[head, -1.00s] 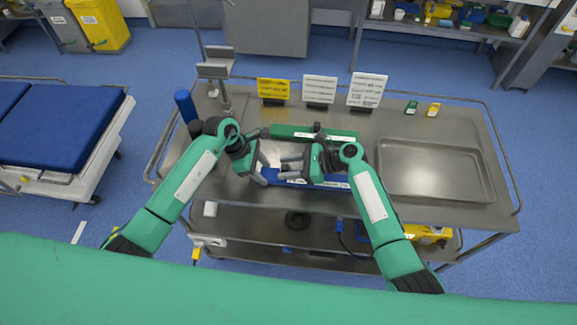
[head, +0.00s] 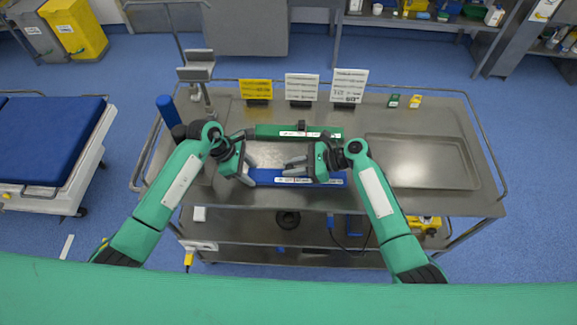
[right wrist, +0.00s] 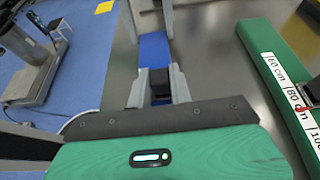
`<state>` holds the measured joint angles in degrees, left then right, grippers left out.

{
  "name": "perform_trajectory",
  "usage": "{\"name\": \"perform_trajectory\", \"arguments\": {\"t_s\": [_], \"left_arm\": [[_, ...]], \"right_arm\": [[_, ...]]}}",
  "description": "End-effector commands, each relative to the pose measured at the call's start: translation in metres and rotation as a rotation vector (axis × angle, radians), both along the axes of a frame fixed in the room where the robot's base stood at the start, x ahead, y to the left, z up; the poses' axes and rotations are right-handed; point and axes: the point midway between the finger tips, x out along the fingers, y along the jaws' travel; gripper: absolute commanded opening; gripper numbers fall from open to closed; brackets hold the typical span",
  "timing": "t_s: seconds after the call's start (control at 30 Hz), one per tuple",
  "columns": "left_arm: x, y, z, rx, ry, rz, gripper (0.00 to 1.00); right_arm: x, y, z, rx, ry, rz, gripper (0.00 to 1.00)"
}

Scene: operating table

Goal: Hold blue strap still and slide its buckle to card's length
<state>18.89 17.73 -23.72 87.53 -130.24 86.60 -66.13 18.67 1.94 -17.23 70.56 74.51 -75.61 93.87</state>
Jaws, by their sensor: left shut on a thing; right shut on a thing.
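The blue strap (head: 268,178) lies left to right near the front of the metal trolley top, with a white printed label along its front. My left gripper (head: 250,173) is shut at the strap's left end. My right gripper (head: 291,165) points left over the strap. In the right wrist view, the right gripper (right wrist: 160,78) is shut on the dark buckle (right wrist: 161,88), with the blue strap (right wrist: 153,50) running beyond it. Grey fingers at that view's top edge seem to be my left gripper's. The buckle is hidden in the head view.
A green strap (head: 270,130) with a black buckle (head: 301,127) and printed scale lies behind. A yellow card (head: 256,88) and two white cards (head: 302,86) (head: 348,84) stand at the back, text too small to read. An empty shallow tray (head: 420,180) is right.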

Motion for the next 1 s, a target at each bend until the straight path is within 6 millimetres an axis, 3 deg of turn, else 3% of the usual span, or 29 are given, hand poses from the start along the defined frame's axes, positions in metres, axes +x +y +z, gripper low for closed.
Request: {"name": "perform_trajectory", "arguments": {"t_s": [0.03,0.13,0.47,0.57,1.0], "left_arm": [[0.000,0.000,0.000,0.001,0.000,0.000,0.24],[0.000,0.000,0.000,0.001,0.000,0.000,0.24],[0.000,0.000,0.000,0.000,0.000,0.000,0.24],[0.000,0.000,0.000,0.000,0.000,0.000,0.24],[0.000,0.000,0.000,0.000,0.000,0.000,0.24]], "right_arm": [[0.000,0.000,0.000,-0.002,-0.001,-0.001,0.27],[0.000,0.000,0.000,-0.001,-0.001,0.000,0.44],[0.000,-0.003,0.001,-0.001,-0.001,0.000,0.44],[0.001,-0.013,0.006,-0.001,-0.003,-0.001,0.44],[0.002,-0.094,0.038,-0.003,-0.001,-0.001,0.44]]}}
